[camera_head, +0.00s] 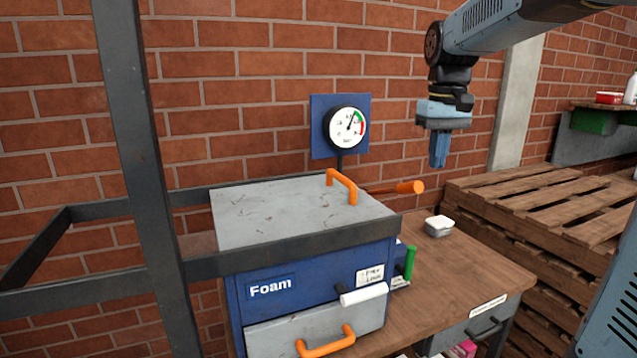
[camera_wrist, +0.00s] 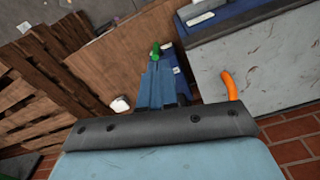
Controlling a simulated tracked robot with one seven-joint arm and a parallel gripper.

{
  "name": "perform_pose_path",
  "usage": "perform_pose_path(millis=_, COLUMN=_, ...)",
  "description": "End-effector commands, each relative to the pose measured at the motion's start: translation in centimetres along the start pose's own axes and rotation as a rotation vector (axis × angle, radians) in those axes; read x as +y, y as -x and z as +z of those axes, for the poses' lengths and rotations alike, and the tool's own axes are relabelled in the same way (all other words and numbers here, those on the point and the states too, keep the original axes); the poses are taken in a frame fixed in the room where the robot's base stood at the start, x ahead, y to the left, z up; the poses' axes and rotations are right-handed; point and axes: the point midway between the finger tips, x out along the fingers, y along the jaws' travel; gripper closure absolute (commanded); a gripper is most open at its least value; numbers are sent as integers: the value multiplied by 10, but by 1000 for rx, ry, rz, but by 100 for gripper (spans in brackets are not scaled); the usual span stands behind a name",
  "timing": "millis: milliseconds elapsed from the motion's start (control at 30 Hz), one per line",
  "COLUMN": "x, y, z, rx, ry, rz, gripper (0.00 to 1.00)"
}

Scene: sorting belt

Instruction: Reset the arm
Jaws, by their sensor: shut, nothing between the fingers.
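My gripper (camera_head: 439,150) hangs from my arm at the upper right in the head view, pointing down with its blue fingers together and nothing between them. It is in the air above the wooden bench (camera_head: 455,268), to the right of the pressure gauge (camera_head: 346,127). In the wrist view the shut fingers of my gripper (camera_wrist: 157,78) point toward the bench and the green handle (camera_wrist: 155,50).
A blue Foam machine (camera_head: 310,283) with a grey lid (camera_head: 270,212) and orange handles stands left of my gripper. A small white container (camera_head: 439,226) sits on the bench. Stacked pallets (camera_head: 540,205) stand at the right. A dark post (camera_head: 140,150) rises at left.

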Motion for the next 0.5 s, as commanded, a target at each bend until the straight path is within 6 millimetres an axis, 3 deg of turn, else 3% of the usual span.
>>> perform_pose_path(millis=233, x=-8, y=-6, z=60, rx=123, ry=-34, rz=5, gripper=100)
perform_pose_path(millis=500, x=-20, y=-28, z=125, rx=265, ry=-76, rz=14, gripper=100)
